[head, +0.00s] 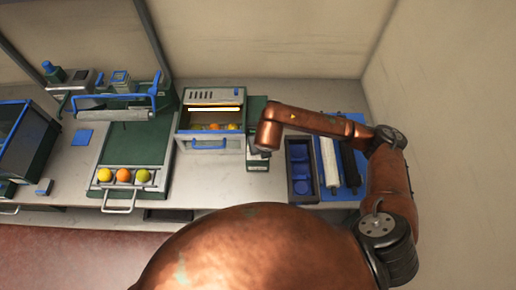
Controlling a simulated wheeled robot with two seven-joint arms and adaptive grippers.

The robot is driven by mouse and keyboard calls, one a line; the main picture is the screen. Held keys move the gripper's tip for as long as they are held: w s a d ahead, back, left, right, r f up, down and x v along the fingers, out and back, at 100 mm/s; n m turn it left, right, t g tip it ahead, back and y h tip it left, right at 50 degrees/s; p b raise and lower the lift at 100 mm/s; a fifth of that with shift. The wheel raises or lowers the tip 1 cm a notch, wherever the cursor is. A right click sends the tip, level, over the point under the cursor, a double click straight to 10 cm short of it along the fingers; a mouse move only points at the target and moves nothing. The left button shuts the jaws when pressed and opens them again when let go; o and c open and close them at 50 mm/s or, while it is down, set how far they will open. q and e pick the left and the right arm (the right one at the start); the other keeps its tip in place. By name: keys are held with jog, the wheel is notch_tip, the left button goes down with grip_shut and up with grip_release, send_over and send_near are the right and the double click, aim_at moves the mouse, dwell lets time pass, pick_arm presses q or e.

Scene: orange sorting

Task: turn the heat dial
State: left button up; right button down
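A cream and green heater box (211,96) stands on the counter, with a glowing bar inside its open front and several orange and yellow fruits under it. A narrow green and white unit (257,165) stands against its right side. My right arm reaches in from the right, and my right gripper (262,152) points down over this unit. The gripper is small and dark here, so I cannot tell whether it is open or shut or touching anything. No dial shows clearly; the wrist covers part of the unit. My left gripper is out of view.
A dark tray (289,178) with blue compartments lies right of the unit, beside a blue mat (348,180) with white and black rollers. Left of the heater is a green board (135,143) with three fruits at its front. The wall is close on the right.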

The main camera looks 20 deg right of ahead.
dwell(0.3)
jog(key=c, duration=1.7)
grip_release()
jog(key=shift+c, duration=0.2)
jog(key=shift+r, duration=0.1)
jog(key=v, duration=1.1)
jog(key=shift+s+r, duration=0.15)
jog(key=shift+r, duration=0.25)
